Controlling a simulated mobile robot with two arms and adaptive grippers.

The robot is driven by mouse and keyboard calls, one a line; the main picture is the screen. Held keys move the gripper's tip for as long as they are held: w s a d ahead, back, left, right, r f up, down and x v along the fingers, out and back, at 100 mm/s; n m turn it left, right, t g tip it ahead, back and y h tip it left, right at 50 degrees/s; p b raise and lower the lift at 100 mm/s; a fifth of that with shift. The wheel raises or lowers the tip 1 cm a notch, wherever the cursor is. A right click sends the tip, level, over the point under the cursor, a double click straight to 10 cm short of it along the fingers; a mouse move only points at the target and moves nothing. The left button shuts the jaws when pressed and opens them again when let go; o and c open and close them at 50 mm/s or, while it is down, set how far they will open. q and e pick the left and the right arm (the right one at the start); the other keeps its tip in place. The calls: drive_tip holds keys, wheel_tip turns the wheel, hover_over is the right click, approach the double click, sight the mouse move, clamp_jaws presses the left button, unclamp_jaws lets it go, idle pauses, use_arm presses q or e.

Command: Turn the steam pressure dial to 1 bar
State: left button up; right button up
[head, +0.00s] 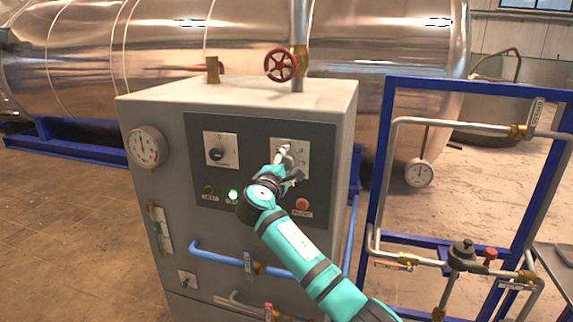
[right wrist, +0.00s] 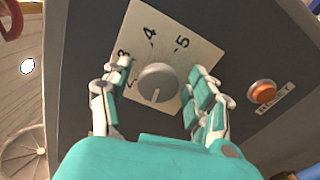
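A grey round knob (right wrist: 157,84) sits on a pale square plate (right wrist: 178,38) printed with numbers; 3, 4 and 5 are readable. In the head view this right-hand dial plate (head: 303,152) is partly covered by my right gripper (head: 286,160). In the right wrist view my right gripper (right wrist: 159,72) is open, one finger on each side of the knob, with visible gaps. My left gripper is not in view.
The grey control cabinet (head: 250,100) also carries another black dial (head: 216,154), a green light (head: 233,195), an orange-red button (head: 302,204) and a round gauge (head: 146,147). A red valve wheel (head: 281,65) stands above it. A blue pipe frame (head: 385,130) stands right.

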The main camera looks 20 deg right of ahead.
drive_tip(key=v, duration=1.2)
wheel_tip(320, 180, down, 39)
drive_tip(key=s+d+g+y+b, duration=0.1)
drive_tip(key=s+g+y+b, duration=0.2)
drive_tip(key=g+y, duration=0.25)
drive_tip(key=s+f+m+g+y+b, duration=0.1)
drive_tip(key=s+f, duration=0.3)
drive_tip(key=f, duration=0.4)
drive_tip(key=s+f+g+y, duration=0.1)
drive_tip(key=s+f, duration=0.4)
drive_tip(key=f, duration=0.4)
drive_tip(key=s+d+f+m+g+y+b, duration=0.1)
drive_tip(key=s+f+m+g, duration=0.1)
drive_tip(key=s+f, duration=0.7)
drive_tip(key=s+d+f+m+g+y+b, duration=0.1)
drive_tip(key=s+d+f+m, duration=0.1)
drive_tip(key=s+f, duration=0.7)
drive_tip(key=s+d+f+m+g, duration=0.1)
drive_tip(key=s+f+m, duration=0.2)
drive_tip(key=s, duration=1.2)
drive_tip(key=s+d+f+m+g+b, duration=0.1)
drive_tip(key=s+f, duration=0.6)
drive_tip(key=s, duration=0.8)
drive_tip(key=shift+s+d+m+g, duration=0.15)
drive_tip(key=shift+d+m+g, duration=0.6)
drive_tip(key=shift+m, duration=0.25)
